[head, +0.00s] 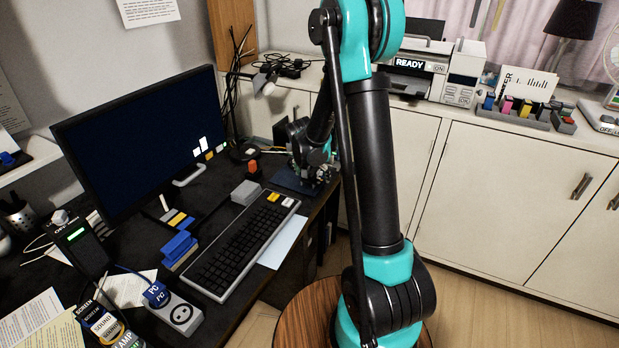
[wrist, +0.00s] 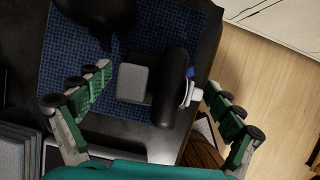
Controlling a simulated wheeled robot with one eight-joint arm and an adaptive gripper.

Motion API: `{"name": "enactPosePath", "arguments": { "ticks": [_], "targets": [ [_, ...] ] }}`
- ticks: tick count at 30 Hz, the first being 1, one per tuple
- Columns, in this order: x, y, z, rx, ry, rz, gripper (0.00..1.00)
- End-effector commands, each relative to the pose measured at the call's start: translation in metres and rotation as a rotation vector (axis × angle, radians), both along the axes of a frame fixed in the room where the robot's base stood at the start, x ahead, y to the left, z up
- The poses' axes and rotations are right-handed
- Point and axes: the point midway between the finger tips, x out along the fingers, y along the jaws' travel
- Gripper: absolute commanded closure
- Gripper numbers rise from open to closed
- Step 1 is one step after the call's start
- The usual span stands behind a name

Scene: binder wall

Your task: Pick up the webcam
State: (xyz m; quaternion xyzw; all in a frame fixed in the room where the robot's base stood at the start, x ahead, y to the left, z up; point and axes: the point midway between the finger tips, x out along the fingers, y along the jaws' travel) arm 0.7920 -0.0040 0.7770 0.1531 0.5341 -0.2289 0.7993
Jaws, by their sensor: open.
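In the wrist view a dark rounded body with a grey square part, which looks like the webcam (wrist: 170,88), lies on a blue woven mat (wrist: 62,45). A small white and blue piece shows at its right side. My gripper (wrist: 156,80) is open, with one green finger to the left of the webcam and one to the right, both apart from it. In the head view my gripper (head: 312,168) is low over the mat (head: 286,181) at the desk's right edge. There the webcam is hard to make out among my arm parts.
A keyboard (head: 240,245), a grey box (head: 246,192) and a red-topped item (head: 253,168) are near the mat. A monitor (head: 140,135) stands behind them. A lamp (head: 264,84) is at the back. The wooden floor (head: 490,290) to the right is clear.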

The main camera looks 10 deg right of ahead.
Motion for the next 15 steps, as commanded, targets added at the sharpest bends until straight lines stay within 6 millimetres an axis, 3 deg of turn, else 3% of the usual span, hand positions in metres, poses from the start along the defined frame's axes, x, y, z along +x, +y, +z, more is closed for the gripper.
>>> {"name": "enactPosePath", "arguments": {
  "ticks": [6,15],
  "targets": [
    [0.0,-0.0002,-0.0002,0.0,0.0,0.0,0.09],
    [-0.0001,-0.0002,0.0,0.0,0.0,0.0,0.47]
  ]
}}
